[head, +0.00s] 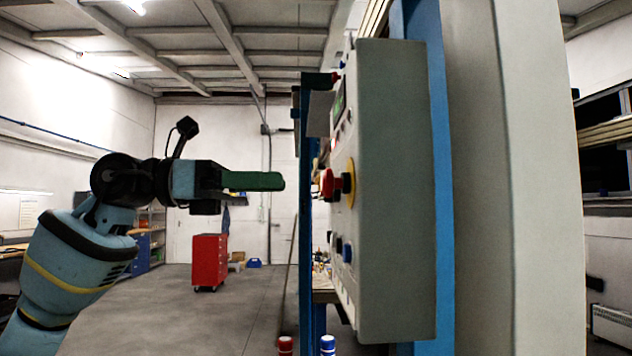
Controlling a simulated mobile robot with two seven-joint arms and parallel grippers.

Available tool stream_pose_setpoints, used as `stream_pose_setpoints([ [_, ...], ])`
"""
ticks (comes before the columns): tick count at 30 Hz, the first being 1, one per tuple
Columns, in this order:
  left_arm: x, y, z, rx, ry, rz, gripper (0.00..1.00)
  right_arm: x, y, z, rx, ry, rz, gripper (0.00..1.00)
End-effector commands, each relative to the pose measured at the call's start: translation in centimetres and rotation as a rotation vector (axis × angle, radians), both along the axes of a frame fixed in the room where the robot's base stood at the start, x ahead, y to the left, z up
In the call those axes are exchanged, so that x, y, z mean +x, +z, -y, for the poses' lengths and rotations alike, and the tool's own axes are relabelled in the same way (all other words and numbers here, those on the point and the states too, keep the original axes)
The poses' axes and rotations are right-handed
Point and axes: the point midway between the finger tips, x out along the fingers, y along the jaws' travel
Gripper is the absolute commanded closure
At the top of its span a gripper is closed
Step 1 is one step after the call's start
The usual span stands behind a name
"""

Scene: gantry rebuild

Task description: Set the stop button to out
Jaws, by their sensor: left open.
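The stop button (328,183) is a red mushroom head on a yellow round base, on the left-facing front of a grey control box (396,190). I see it from the side, and I cannot tell whether it is in or out. My left gripper (282,181) comes in from the left at about the button's height, its green finger pointing at the box. It is open and empty, with a gap between its tip and the red head. My right gripper is not in view.
The box hangs on a blue post (437,180) beside a wide grey column (515,180). Other small controls, including a blue button (347,252), sit below the stop button. A red cabinet (209,261) stands far back on open floor.

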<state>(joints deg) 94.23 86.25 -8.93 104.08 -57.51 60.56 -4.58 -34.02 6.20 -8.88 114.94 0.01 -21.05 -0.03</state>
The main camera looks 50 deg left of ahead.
Motion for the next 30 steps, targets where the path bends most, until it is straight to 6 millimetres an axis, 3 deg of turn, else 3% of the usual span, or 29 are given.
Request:
stream_pose_setpoints([
  [15, 5.0, 0.3, 4.2, -0.001, -0.004, 0.004, 0.41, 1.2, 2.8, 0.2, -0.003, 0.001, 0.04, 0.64],
  [27, 5.7, 0.1, 4.7, -0.001, -0.002, 0.001, 0.41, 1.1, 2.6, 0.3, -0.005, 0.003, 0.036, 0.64],
  [30, 5.7, 0.1, 4.7, -0.001, -0.002, 0.001, 0.54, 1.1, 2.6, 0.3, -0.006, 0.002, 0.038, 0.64],
])
